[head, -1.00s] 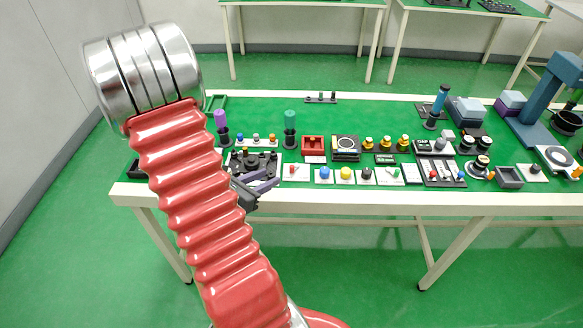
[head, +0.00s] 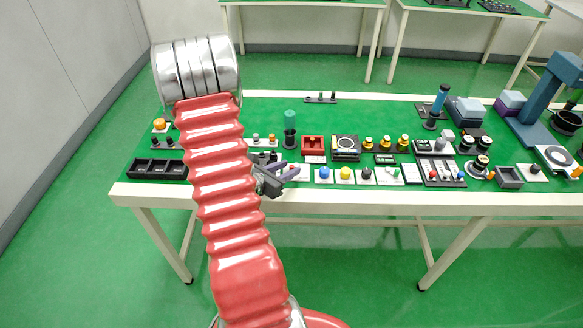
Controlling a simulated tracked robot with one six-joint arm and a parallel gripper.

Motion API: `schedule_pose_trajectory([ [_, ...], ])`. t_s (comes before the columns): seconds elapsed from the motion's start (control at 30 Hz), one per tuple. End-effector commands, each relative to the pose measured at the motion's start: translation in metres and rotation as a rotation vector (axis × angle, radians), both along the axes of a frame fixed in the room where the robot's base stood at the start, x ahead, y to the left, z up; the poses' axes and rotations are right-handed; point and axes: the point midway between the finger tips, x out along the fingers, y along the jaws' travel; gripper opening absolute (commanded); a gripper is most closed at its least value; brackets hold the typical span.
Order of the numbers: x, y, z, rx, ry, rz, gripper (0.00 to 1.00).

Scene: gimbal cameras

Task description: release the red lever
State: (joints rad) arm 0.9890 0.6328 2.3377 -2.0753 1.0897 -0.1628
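A small red lever (head: 291,167) stands on a white plate (head: 303,174) near the front edge of the table, left of the blue knob. My gripper (head: 286,170) is over this plate in the head view, coming from the left. Its two grey-purple fingers show a gap between them, and the red lever shows at their tips. I cannot tell whether they touch it. The fingers and wrist hide part of the plate. Another small red-topped control (head: 433,174) is on a dark panel farther right.
Blue (head: 325,172) and yellow (head: 346,173) knobs on white plates stand right of the gripper. A black compartment tray (head: 160,169) is at the left. My arm hides the table between.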

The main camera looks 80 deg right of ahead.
Motion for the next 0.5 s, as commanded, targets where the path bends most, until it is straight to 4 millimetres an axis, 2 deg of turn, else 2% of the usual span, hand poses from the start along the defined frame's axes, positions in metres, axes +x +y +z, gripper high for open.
schedule_pose_trajectory([
  [0.2,-0.009,-0.020,-0.009,-0.001,0.000,-0.001,0.33],
  [0.5,-0.010,-0.024,-0.011,-0.001,0.000,0.001,0.33],
])
